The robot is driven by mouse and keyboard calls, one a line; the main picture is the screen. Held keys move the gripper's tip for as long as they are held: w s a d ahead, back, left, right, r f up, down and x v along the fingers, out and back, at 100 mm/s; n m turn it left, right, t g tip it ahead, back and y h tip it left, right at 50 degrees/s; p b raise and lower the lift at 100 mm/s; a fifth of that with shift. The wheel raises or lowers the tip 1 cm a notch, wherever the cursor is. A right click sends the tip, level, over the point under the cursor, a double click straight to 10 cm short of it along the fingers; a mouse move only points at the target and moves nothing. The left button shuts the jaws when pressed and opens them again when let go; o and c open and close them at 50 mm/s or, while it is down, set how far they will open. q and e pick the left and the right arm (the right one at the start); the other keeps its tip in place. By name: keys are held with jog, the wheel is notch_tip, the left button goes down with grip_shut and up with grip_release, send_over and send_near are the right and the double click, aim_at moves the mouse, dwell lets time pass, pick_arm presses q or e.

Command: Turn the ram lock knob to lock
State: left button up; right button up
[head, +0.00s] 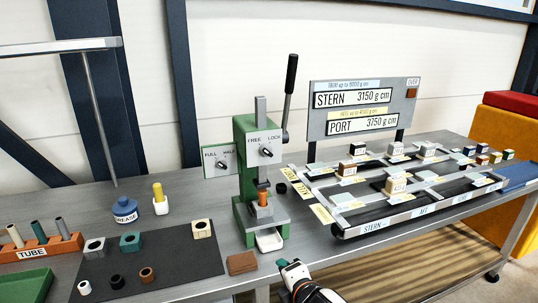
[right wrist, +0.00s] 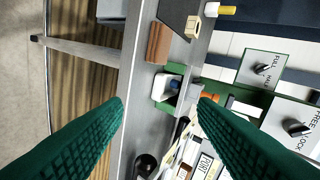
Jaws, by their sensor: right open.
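The ram lock knob (head: 266,152) is a dark knob on a light plate marked FREE and LOCK, on the front of the green press (head: 246,180). Its pointer is too small to read surely. The knob also shows at the right of the right wrist view (right wrist: 298,128), beside the FREE and LOCK lettering. My right gripper (head: 291,266) is low in front of the bench edge, below and apart from the knob. In the right wrist view its green fingers (right wrist: 161,101) are wide apart with nothing held. My left gripper is not in view.
A FULL/HALF knob plate (head: 220,158) stands left of the press, and a black lever (head: 289,90) rises at its right. An orange piece (head: 263,198) sits under the ram. A white tray (head: 269,241) and a brown block (head: 242,263) lie near the front edge.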

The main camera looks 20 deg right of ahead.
jog(key=w+d+r+n+t, duration=0.2)
jog(key=w+r+n+t, duration=0.1)
jog(key=w+r+n, duration=0.6)
jog(key=n+t, duration=0.3)
jog(key=n, duration=0.4)
send_near(269, 154)
jog(key=w+p, duration=0.2)
jog(key=w, duration=0.8)
jog(key=shift+a+r, duration=0.1)
jog(key=shift+s, duration=0.1)
jog(key=shift+c, duration=0.5)
jog(key=c, duration=0.9)
